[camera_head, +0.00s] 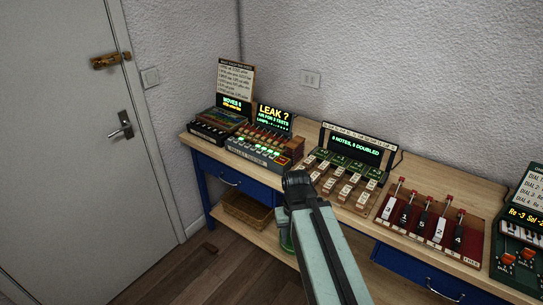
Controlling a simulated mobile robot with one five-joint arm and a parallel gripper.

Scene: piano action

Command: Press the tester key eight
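The device with the screen reading "LEAK ? AIR FOR 3 TESTS" (275,118) stands towards the left of the bench. A grey unit with a row of small green-lit keys (258,153) lies at its front, with a red patch at its right end. Numbers on these keys are too small to read, so I cannot tell which one is key eight. My gripper (297,180) is at the end of my pale green arm, in front of the bench and right of that unit in the picture. Its dark end is seen from behind. Whether its fingers are open is hidden.
A panel of white-tagged keys (345,188) stands right of my gripper, partly behind it. Further right are a red board with numbered levers (430,222) and a dial unit (519,245). A small dark box (217,125) and a note board stand at the left.

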